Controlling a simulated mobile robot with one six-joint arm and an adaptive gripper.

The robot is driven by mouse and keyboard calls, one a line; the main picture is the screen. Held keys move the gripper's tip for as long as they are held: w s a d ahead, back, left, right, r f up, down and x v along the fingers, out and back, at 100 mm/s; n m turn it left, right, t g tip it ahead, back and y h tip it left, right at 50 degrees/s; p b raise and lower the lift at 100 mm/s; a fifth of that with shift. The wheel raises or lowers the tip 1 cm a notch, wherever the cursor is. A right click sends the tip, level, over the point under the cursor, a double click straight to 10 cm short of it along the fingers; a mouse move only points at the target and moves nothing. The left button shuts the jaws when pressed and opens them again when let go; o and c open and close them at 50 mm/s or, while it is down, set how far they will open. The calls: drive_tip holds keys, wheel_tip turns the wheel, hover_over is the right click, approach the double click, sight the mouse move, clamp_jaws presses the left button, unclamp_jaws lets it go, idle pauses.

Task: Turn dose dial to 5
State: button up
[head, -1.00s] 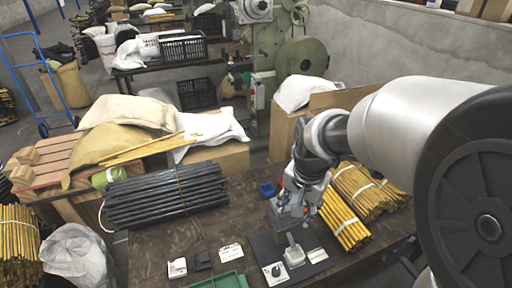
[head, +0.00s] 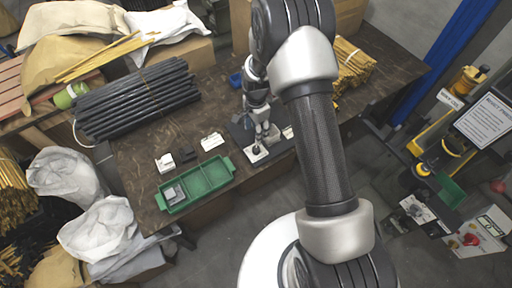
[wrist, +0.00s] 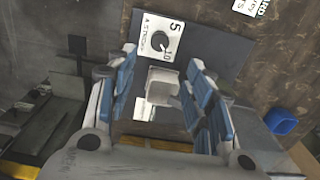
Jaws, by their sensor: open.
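The dose dial (wrist: 159,41) is a small dark round knob on a white plate printed with 5 and 10. In the wrist view it lies just beyond my fingertips; its pointer looks turned towards the 10 side, but is small. My gripper (wrist: 162,64) is open, its blue-padded fingers either side of a pale grey block (wrist: 163,82) beside the dial. I cannot tell whether they touch it. In the head view the dial (head: 254,151) sits at the table's front edge and my gripper (head: 262,132) hangs just behind it, hiding the block.
A blue bin (wrist: 281,121) stands near the dial's dark base plate (wrist: 205,38). Bundled yellow sticks (head: 354,68) lie at right.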

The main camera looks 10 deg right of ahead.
sight(256, 149)
wheel_tip(256, 149, down, 13)
drive_tip(key=b, duration=0.2)
drive_tip(key=shift+r+b, duration=0.2)
drive_tip(key=shift+b, duration=0.15)
drive_tip(key=shift+c, duration=0.4)
drive_tip(key=c, duration=1)
